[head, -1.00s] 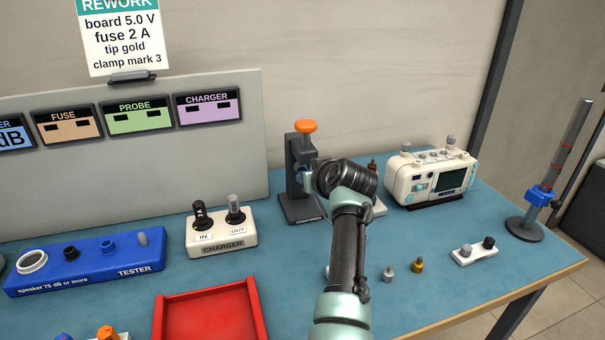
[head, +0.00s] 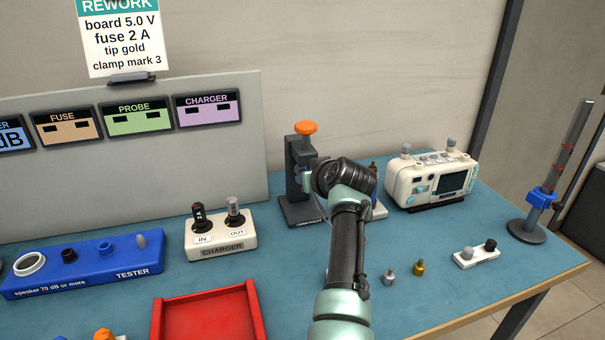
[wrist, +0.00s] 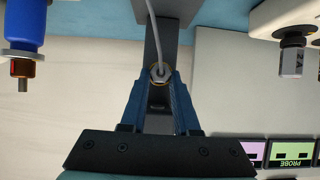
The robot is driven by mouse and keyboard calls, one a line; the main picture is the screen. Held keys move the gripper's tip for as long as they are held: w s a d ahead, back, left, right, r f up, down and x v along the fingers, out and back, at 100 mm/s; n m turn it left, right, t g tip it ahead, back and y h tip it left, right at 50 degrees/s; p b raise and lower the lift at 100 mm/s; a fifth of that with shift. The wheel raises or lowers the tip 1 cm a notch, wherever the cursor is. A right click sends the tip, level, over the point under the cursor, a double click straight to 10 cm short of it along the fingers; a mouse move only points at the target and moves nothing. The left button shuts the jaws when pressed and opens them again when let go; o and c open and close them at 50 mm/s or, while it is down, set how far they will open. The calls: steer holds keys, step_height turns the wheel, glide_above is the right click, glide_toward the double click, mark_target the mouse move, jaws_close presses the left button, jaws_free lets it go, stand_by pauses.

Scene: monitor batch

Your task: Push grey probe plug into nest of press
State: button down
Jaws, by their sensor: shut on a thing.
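The press (head: 300,178) is a dark grey stand with an orange knob (head: 305,128) on top, at the middle of the bench in the head view. In the wrist view my gripper (wrist: 160,78) is shut on the grey probe plug (wrist: 160,72), which has a pale cable running from it. The plug lies against the dark press column (wrist: 157,25) in that picture; I cannot tell whether it touches the nest. In the head view my wrist hides the gripper, the plug and the nest, just right of the press.
A white charger block (head: 221,240) and blue tester (head: 85,265) stand left. A red tray (head: 208,312) is in front. A cream instrument (head: 432,180) stands right, with a small white block (head: 476,257) and a clamp stand (head: 527,232). Loose tips (head: 389,276) lie nearer.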

stand_by(0.4)
steer(key=c, duration=0.6)
jaws_free()
steer(key=shift+w, duration=0.1)
steer(key=p+v, duration=0.2)
steer(key=v, duration=1.1)
steer(key=s+a+r+m+t+h, duration=0.15)
steer(key=s+r+t, duration=0.35)
steer(key=r, duration=0.6)
steer(key=s+a+r+t+h, duration=0.15)
steer(key=s+r+t, duration=0.25)
steer(key=r, duration=0.7)
steer(key=s+a+r+m+t, duration=0.1)
steer(key=s+a+r+t, duration=0.15)
steer(key=s+r, duration=0.5)
steer(key=s+a+r+m+t, duration=0.1)
steer(key=s+r+t, duration=0.35)
steer(key=s, duration=0.55)
steer(key=shift+n, duration=0.25)
step_height(320, 180, up, 20)
steer(key=p, duration=1.9)
steer(key=shift+a+f, duration=0.1)
steer(key=shift+f, duration=0.05)
